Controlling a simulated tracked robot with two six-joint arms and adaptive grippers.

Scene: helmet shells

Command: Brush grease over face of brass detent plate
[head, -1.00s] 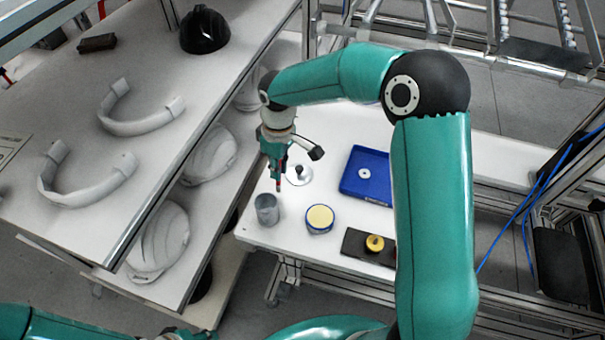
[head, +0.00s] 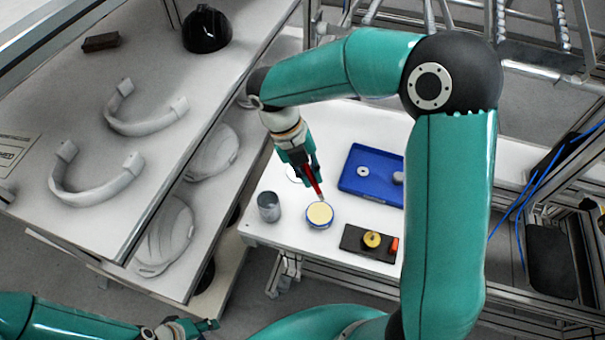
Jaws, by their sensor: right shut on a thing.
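My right gripper (head: 311,178) is shut on a red-handled brush (head: 316,188) and holds it tilted. The brush's lower end is at the back edge of a round tin (head: 319,215) with pale yellow grease and a blue rim; I cannot tell whether it touches the grease. The brass detent plate (head: 372,240), a round yellow piece with a small knob, sits on a dark block (head: 352,236) to the right of the tin. My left gripper (head: 195,328) is low at the bottom left, away from these things; its jaws are too small to judge.
A grey cup (head: 268,207) stands left of the tin. A blue tray (head: 352,183) with a small ring lies behind. An orange-red piece (head: 394,245) is at the block's right end. Shelves with helmet shells (head: 166,238) and white bands (head: 92,183) flank the white table's left side.

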